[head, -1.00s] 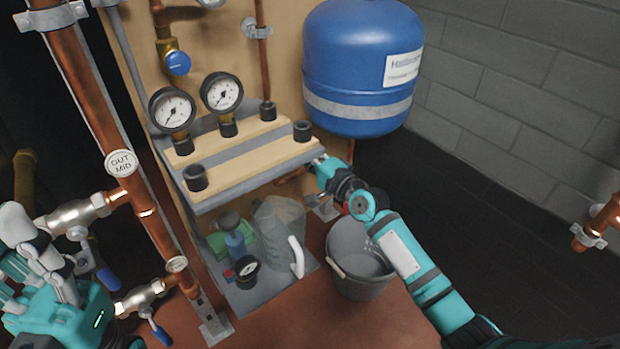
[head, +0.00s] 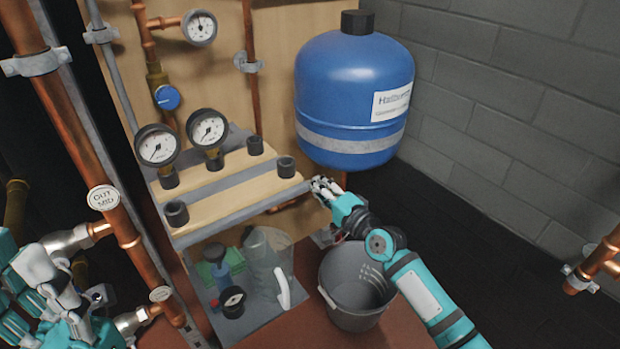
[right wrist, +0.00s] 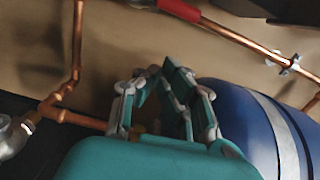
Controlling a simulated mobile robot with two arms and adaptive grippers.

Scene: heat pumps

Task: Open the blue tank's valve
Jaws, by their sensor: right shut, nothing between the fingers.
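The blue tank (head: 352,100) hangs at the upper middle of the head view, with a white label and a grey band. Its curved side also shows at the right of the right wrist view (right wrist: 240,112). My right gripper (head: 322,186) is below the tank's lower left, beside the shelf's right end. In the right wrist view its fingers (right wrist: 160,85) are shut and empty, near copper pipes. A red part (right wrist: 179,9) sits on a pipe at the top; I cannot tell if it is the valve's handle. My left gripper (head: 45,285) is at the left edge, its fingers unclear.
A shelf (head: 235,200) with two gauges (head: 157,146) stands left of my right gripper. A grey bucket (head: 352,308) is below my right arm. A jug (head: 270,262) stands under the shelf. Copper pipes (head: 85,150) run at left. Dark floor at right is clear.

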